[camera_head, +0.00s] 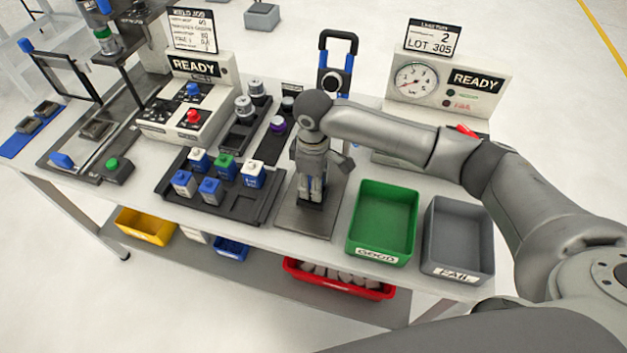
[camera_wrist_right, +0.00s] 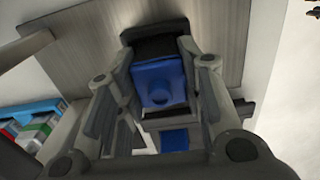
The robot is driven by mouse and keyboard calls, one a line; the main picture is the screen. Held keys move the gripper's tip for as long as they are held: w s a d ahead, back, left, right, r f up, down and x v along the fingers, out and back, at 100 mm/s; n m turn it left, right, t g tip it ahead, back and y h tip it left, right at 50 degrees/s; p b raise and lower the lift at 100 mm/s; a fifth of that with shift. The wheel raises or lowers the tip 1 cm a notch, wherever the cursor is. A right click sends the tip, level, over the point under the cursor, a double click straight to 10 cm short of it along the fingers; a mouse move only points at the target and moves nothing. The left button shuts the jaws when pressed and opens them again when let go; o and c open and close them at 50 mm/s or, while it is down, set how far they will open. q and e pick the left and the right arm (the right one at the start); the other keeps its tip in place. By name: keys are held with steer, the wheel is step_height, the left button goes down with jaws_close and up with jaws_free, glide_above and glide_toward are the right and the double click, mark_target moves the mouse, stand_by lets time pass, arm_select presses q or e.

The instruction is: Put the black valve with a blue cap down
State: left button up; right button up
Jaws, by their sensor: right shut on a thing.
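My right gripper (camera_head: 312,190) points down over the bare grey metal plate (camera_head: 297,222) on the bench. Its fingers are shut on the black valve with a blue cap. In the right wrist view the blue cap (camera_wrist_right: 160,85) sits between the fingers of the gripper (camera_wrist_right: 158,100), with black body (camera_wrist_right: 155,48) beyond it and the plate (camera_wrist_right: 205,25) behind. In the head view only a dark part of the valve (camera_head: 310,204) shows below the fingertips, low over the plate. I cannot tell whether it touches the plate. My left gripper is not in view.
A black rack (camera_head: 219,199) with several blue, green and white capped pieces stands left of the plate. A green GOOD bin (camera_head: 383,252) and a grey FAIL bin (camera_head: 456,271) stand to the right. The READY gauge box (camera_head: 430,95) and a blue-black stand (camera_head: 338,45) are behind.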

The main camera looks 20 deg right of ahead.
steer(key=o, duration=1.1)
steer(key=shift+f, duration=0.1)
steer(key=shift+c, duration=0.2)
step_height(320, 180, up, 12)
steer(key=b, duration=0.2)
